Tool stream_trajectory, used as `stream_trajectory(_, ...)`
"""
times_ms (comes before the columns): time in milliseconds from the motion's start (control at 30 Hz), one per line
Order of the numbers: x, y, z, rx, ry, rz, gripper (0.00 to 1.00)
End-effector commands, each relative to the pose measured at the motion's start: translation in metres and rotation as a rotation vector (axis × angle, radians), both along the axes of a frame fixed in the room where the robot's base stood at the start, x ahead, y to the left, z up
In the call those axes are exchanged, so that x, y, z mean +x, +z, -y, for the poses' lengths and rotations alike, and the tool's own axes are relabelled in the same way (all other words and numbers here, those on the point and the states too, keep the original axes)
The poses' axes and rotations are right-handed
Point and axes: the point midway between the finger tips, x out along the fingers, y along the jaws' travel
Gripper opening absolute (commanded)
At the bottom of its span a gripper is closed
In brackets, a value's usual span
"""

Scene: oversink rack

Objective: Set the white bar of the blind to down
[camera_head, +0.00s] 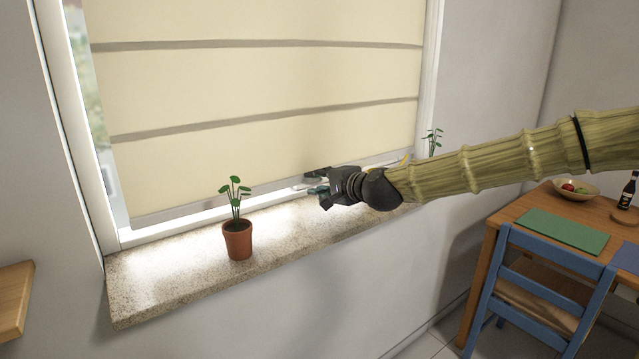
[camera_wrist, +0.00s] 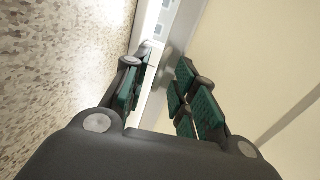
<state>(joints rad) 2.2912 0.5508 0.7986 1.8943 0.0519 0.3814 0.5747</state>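The cream blind (camera_head: 260,90) hangs low over the window, its lower edge just above the sill. Its white bar (camera_head: 170,213) runs along that lower edge, and my gripper hides part of it. In the wrist view a pale strip that looks like the bar (camera_wrist: 181,45) runs through the gap between the fingers. My gripper (camera_head: 313,182) is at the bar, right of the blind's middle. Its green-padded fingers (camera_wrist: 163,75) are apart, with one on each side of the strip. I cannot tell whether either finger touches it.
A potted plant (camera_head: 238,240) stands on the speckled sill (camera_head: 165,285), left of my gripper. Another plant (camera_head: 432,139) shows behind my arm. A table (camera_head: 500,215) and a blue chair (camera_head: 540,290) stand at right. The sill's left part is clear.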

Motion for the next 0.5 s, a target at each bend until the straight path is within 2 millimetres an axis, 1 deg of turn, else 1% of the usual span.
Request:
stream_trajectory(167,-0.012,0.005,0.010,0.002,-0.001,0.001,0.27)
stream_trajectory(500,-0.059,0.021,0.045,0.003,-0.001,0.001,0.27)
